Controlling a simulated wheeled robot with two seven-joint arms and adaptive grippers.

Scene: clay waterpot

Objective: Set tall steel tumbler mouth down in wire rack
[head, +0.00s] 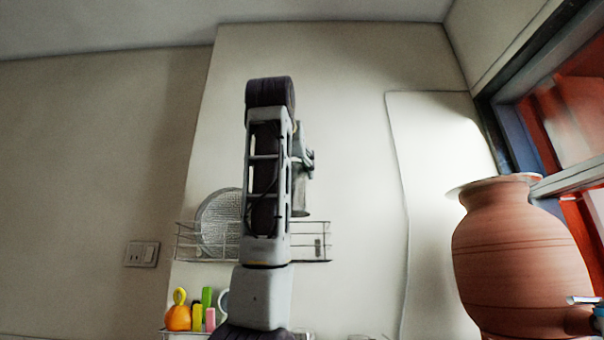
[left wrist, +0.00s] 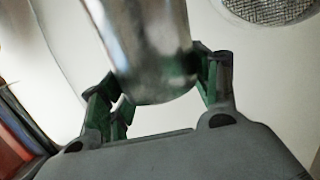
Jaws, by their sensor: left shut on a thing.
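The tall steel tumbler (head: 301,199) shows beside my arm in the head view, upright along its length and partly hidden by the arm. My left gripper (head: 307,164) is shut on it near its upper part. In the left wrist view the shiny tumbler (left wrist: 150,45) sits between the green-padded fingers. I cannot tell which end is its mouth. The wire rack (head: 318,258) is on the wall; the tumbler's lower end appears just above its top rail in the picture. Whether they touch is unclear. My right gripper is not in view.
A round perforated steel plate (head: 218,220) stands in the rack's left part. A lower shelf holds an orange item (head: 178,317) and several coloured pieces. A large clay pot (head: 520,255) stands at right by the window. The rack's right part looks mostly empty.

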